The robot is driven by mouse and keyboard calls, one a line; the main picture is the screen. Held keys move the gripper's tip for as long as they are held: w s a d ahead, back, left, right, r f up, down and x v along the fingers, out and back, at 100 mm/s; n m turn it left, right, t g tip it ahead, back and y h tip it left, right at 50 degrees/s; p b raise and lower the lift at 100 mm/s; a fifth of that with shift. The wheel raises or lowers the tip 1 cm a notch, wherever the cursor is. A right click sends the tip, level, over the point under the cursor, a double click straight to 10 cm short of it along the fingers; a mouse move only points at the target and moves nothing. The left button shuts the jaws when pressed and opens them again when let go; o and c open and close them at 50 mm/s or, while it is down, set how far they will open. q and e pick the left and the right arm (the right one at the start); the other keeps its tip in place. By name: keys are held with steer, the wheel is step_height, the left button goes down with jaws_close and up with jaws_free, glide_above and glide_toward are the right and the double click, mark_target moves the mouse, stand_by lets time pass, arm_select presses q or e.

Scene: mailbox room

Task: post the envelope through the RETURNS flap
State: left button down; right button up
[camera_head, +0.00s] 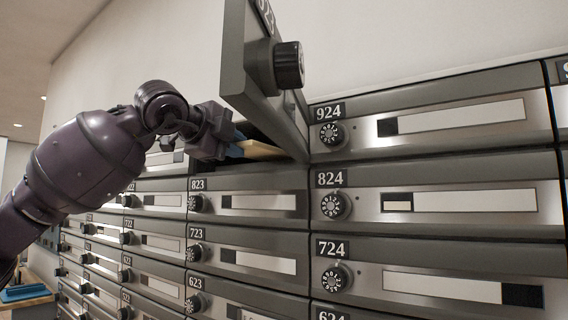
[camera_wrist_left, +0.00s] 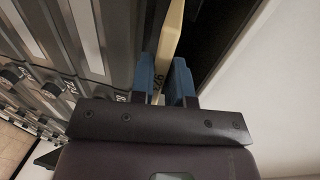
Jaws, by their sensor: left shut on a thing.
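A tan, flat envelope (camera_head: 262,149) shows at the opening of a mailbox whose door (camera_head: 240,50) is swung open, in the upper middle of the head view. My left gripper (camera_head: 236,143) is shut on its near end. In the left wrist view the envelope (camera_wrist_left: 171,32) stands edge-on between the blue fingers (camera_wrist_left: 164,78) and runs up alongside the dark opening. Part of the envelope is hidden by the fingers and door; I cannot tell how far it reaches inside. No flap marked RETURNS is readable. My right gripper is out of view.
The open door sticks out close to the right of my left gripper. Closed grey boxes with dials and number plates, such as 924 (camera_head: 440,122) and 824 (camera_head: 440,200), fill the wall. A blue object (camera_head: 25,293) lies on a wooden surface at lower left.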

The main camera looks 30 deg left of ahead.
arm_select(q)
steer(key=f+b+v, duration=0.1)
steer(key=b+v, duration=0.4)
steer(key=v, duration=0.4)
steer(key=shift+s+f, duration=0.35)
steer(key=shift+s, duration=0.1)
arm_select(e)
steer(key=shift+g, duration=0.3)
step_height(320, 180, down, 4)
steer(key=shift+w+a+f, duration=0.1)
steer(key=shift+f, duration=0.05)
arm_select(q)
steer(key=shift+r, duration=0.1)
